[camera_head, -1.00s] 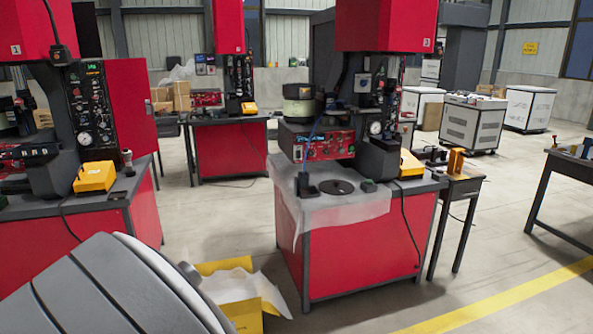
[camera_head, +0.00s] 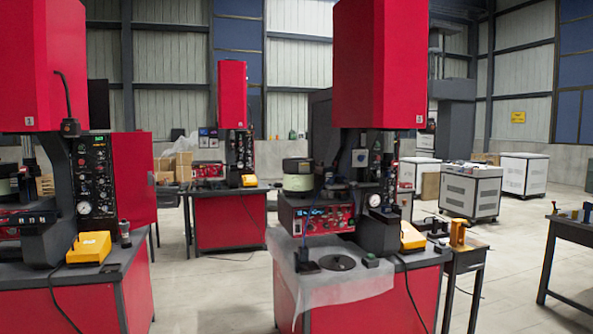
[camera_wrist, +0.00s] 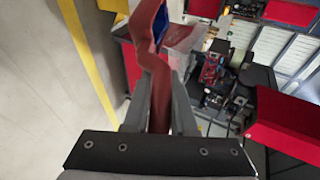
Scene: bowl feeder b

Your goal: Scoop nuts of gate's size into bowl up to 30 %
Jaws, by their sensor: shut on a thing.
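My gripper (camera_wrist: 162,84) shows only in the wrist view, shut on a reddish-brown scoop-like tool (camera_wrist: 153,48). Its handle runs between the grey fingers and the upper part bends open, with a bit of blue by it. I cannot tell whether nuts are in it. In the head view a round bowl with a dark rim and pale green side (camera_head: 298,177) sits on a red control box (camera_head: 317,214) at the middle press station; its inside is hidden. Nuts and the gate cannot be made out.
The middle red press (camera_head: 380,65) stands on a red bench (camera_head: 350,310) with a translucent sheet over its front left. Another press station (camera_head: 70,200) is at left. A small side table (camera_head: 465,255) and a dark table (camera_head: 570,228) are at right. Floor between them is clear.

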